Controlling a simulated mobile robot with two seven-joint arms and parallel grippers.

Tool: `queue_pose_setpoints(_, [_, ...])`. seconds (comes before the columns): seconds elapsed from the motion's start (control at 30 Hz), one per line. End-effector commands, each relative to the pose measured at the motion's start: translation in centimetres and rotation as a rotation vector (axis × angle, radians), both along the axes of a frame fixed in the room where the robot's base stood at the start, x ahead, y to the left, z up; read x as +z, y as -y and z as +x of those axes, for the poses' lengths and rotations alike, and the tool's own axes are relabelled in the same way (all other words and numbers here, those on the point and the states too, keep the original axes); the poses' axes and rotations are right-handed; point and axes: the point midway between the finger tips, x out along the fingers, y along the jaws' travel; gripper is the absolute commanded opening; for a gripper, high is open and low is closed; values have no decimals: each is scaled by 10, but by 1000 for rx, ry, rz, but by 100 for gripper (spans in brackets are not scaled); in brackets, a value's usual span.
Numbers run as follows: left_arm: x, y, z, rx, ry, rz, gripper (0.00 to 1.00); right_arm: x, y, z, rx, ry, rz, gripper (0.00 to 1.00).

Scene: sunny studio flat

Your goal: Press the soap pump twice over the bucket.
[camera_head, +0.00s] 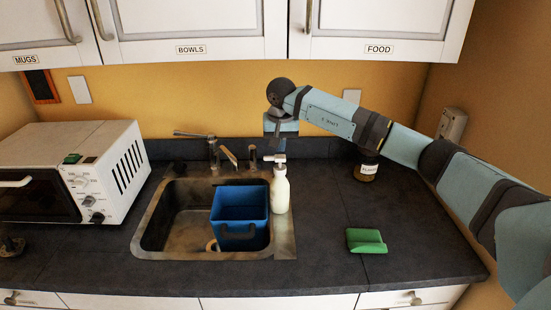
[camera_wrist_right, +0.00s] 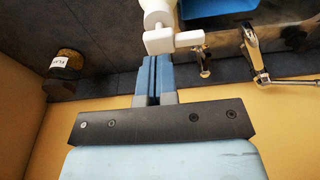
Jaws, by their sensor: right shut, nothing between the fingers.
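A white soap bottle (camera_head: 280,191) stands upright at the sink's right rim, its pump nozzle (camera_head: 274,158) pointing left over the blue bucket (camera_head: 239,234). The open-topped bucket is in the sink. My right gripper (camera_head: 275,146) points down just above the pump head, fingers shut and empty. In the right wrist view the shut fingertips (camera_wrist_right: 153,60) lie right by the white pump head (camera_wrist_right: 174,41); I cannot tell whether they touch. The bucket's corner (camera_wrist_right: 205,8) shows there too. My left gripper is out of view.
Taps (camera_head: 213,152) stand behind the sink (camera_head: 164,225), close left of the gripper. A labelled jar (camera_head: 367,172) and a green sponge (camera_head: 366,241) are on the counter at right. A white toaster oven (camera_head: 111,165) fills the left. Cupboards (camera_head: 190,25) hang above.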

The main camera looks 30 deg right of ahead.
Motion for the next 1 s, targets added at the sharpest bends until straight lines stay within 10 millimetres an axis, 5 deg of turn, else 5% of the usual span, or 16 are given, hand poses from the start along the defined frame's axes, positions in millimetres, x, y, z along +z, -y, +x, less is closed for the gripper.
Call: queue_pose_setpoints(1.0, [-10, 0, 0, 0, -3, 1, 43, -14, 0, 0, 0, 0, 0, 0])
